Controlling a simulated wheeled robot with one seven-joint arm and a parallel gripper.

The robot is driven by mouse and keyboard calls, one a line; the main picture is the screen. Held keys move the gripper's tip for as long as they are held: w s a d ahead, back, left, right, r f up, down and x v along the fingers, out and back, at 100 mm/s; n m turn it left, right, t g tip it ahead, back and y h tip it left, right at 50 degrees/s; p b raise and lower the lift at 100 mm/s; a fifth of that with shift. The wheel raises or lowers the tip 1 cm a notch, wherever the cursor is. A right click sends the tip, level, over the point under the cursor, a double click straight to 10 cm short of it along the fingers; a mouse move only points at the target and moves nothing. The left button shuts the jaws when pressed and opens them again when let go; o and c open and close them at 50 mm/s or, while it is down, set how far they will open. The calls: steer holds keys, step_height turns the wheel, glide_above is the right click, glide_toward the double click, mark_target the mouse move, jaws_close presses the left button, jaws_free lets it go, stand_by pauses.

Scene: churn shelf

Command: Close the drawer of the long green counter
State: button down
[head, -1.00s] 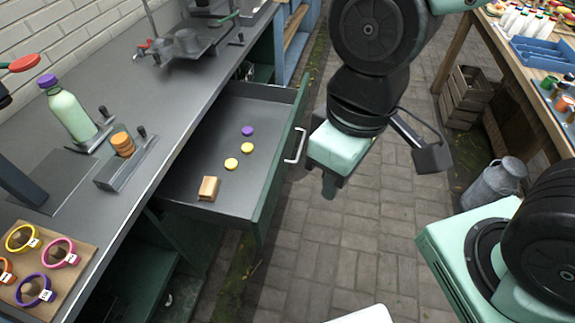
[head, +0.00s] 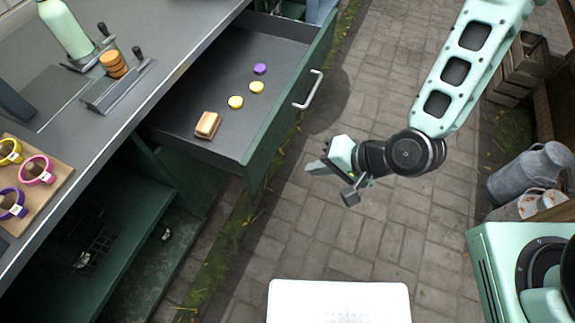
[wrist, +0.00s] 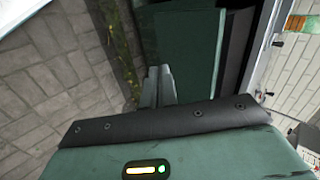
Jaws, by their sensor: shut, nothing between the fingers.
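The drawer (head: 222,95) of the long green counter (head: 125,100) stands pulled out over the paving. It holds a tan block, two yellow discs and a purple disc. Its green front (head: 282,110) carries a pale bar handle (head: 309,90). My gripper (head: 312,168) is shut and empty, in front of the drawer front near its lower end in the head view, apart from it. In the wrist view my gripper's fingers (wrist: 157,85) point at green panels (wrist: 186,50); I cannot tell which panel is the drawer front.
A green bottle (head: 66,28), a metal holder with orange discs (head: 113,64) and a board with coloured rings (head: 42,198) are on the counter. Milk churns (head: 530,175) and wooden crates (head: 522,65) stand at the right. The paving (head: 310,235) between is clear.

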steer(key=m, duration=0.1)
steer(key=b, duration=1.2)
glide_toward(262, 168)
step_height(262, 168, down, 4)
steer(key=a, duration=0.3)
steer(key=shift+w+f, duration=0.1)
steer(key=shift+w, duration=0.3)
steer(key=shift+w+a, duration=0.15)
steer(key=shift+a, duration=0.25)
steer(key=shift+t, duration=0.3)
